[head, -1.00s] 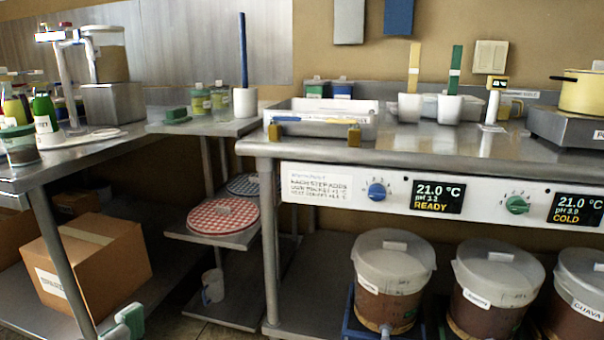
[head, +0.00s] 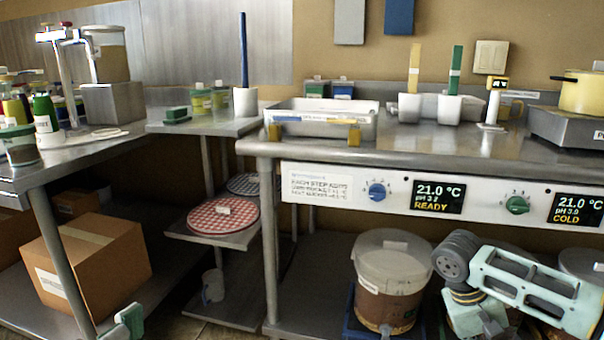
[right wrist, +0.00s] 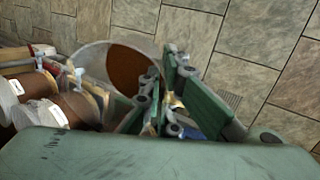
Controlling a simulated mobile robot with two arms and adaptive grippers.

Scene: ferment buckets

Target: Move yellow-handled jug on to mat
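A jug with a yellow handle (head: 515,106) appears to stand at the back of the right counter, partly hidden behind a white upright meter (head: 494,105). A red-and-white checked round mat (head: 208,222) lies on a low shelf between the benches, with a small white tag on it. A darker checked round mat (head: 241,185) lies behind it. My right arm shows at lower right of the head view, in front of the buckets. My right gripper (right wrist: 162,72) is empty, its fingertips apart. A green part of my left gripper (head: 129,321) shows at bottom left; its fingers are unclear.
A lidded bucket (head: 392,275) stands under the right counter; others are largely hidden by my arm. A metal tray (head: 345,108), white cups and a yellow pot (head: 584,92) stand on that counter. A small whitish jug (head: 213,285) stands on the bottom shelf. A cardboard box (head: 88,268) is at left.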

